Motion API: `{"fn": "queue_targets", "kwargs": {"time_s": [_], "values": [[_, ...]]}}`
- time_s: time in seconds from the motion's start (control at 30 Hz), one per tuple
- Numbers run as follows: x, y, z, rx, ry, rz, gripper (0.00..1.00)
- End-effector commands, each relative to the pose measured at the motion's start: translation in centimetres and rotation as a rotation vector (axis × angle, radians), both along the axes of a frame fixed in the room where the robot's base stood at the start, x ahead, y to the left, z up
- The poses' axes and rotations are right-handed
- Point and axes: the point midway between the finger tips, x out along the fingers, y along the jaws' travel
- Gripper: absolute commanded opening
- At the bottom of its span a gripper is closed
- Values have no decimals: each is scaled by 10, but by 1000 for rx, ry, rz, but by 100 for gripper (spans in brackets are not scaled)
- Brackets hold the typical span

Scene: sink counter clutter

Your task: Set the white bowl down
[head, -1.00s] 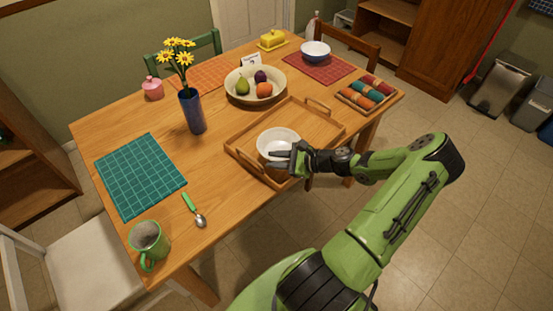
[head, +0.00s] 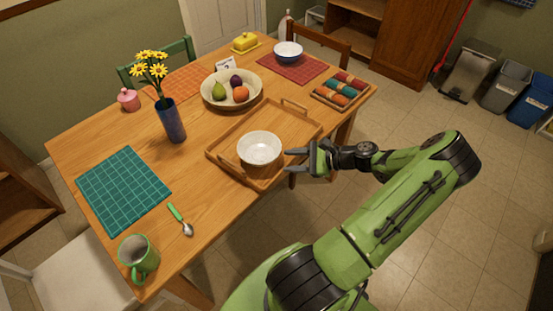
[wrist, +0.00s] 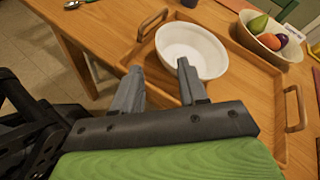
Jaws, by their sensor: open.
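The white bowl (head: 260,149) stands upright and empty in the near left part of the wooden tray (head: 293,150). In the wrist view the bowl (wrist: 192,52) is just beyond my fingertips, inside the tray's rim. My gripper (head: 297,162) is open and empty, to the right of the bowl at the tray's near edge, apart from it. Its two spread fingers also show in the wrist view (wrist: 160,68), with nothing between them.
A fruit bowl (head: 209,99) stands behind the tray. A blue vase (head: 172,122) of yellow flowers and a teal placemat (head: 122,187) are left. A spoon (head: 179,217) and green mug (head: 137,262) are at front left. Rolled napkins (head: 343,88) lie at the right.

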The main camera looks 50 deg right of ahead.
Motion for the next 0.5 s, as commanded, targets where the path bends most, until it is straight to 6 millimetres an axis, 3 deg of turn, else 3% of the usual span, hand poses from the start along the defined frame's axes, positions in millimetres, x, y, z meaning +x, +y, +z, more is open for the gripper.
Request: {"fn": "queue_targets", "kwargs": {"time_s": [0.13, 0.27, 0.37, 0.5], "values": [[8, 20, 9, -103, 56, 132, 42], [22, 66, 30, -356, 159, 428, 42], [24, 103, 55, -586, 215, 666, 42], [19, 154, 102, -934, 228, 973, 42]]}}
